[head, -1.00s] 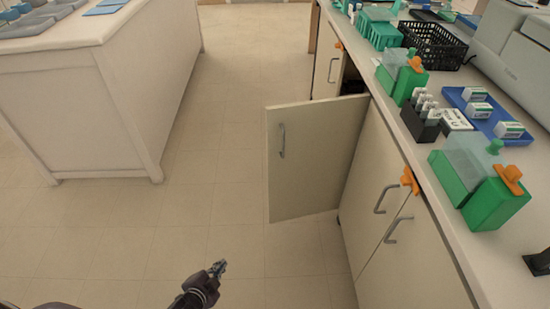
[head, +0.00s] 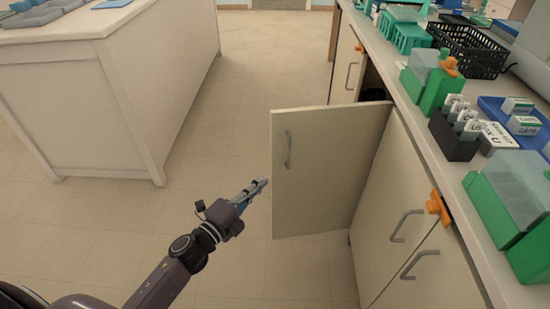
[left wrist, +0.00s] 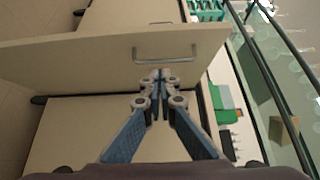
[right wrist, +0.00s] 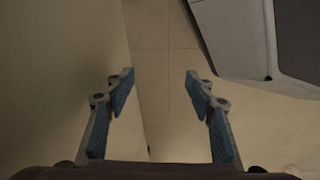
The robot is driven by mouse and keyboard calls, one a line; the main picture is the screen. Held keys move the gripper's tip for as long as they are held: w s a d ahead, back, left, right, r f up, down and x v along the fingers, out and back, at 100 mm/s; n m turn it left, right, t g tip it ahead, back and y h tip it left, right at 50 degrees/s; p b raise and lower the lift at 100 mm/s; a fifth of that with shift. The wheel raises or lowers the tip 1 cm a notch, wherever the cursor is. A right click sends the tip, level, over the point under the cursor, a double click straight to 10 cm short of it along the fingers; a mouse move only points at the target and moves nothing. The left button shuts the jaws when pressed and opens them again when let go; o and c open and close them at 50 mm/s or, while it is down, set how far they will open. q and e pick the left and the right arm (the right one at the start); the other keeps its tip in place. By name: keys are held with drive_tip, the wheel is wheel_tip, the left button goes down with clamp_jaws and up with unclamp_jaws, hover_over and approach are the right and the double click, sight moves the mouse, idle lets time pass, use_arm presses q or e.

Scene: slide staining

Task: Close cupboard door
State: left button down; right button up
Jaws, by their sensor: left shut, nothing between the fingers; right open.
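The cupboard door (head: 325,180) stands wide open, swung out from the bench front into the aisle. Its grey bar handle (head: 289,150) is on the face toward me, near the free edge. In the left wrist view the door (left wrist: 100,52) and its handle (left wrist: 165,54) lie just beyond the fingertips. My left gripper (head: 262,184) is shut and empty, just left of the door's free edge in the head view; I cannot tell whether it touches. It also shows in the left wrist view (left wrist: 158,78). My right gripper (right wrist: 158,80) is open and empty, in the right wrist view only.
The bench top (head: 440,150) at right carries green staining boxes (head: 505,200), a black basket (head: 470,45) and slide holders. Closed cupboard doors with handles (head: 405,225) are nearer. A white island (head: 130,100) stands at left. The floor (head: 240,120) between is clear.

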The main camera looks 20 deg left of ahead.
use_arm(q)
approach(281, 151)
drive_tip(key=w+d, duration=0.2)
drive_tip(key=d, duration=0.2)
drive_tip(key=shift+w+a+b, duration=0.15)
drive_tip(key=shift+w+a, duration=0.25)
drive_tip(key=shift+w, duration=0.2)
drive_tip(key=shift+w+a+b, duration=0.15)
drive_tip(key=shift+w+a, duration=0.2)
drive_tip(key=shift+w, duration=0.25)
drive_tip(key=shift+w+a, duration=0.3)
drive_tip(key=shift+w, duration=0.25)
use_arm(e)
drive_tip(key=shift+w+a+r, duration=0.1)
drive_tip(key=shift+w+r, duration=0.65)
drive_tip(key=shift+r, duration=0.1)
use_arm(q)
drive_tip(key=shift+w, duration=0.1)
use_arm(e)
drive_tip(key=shift+f, duration=0.1)
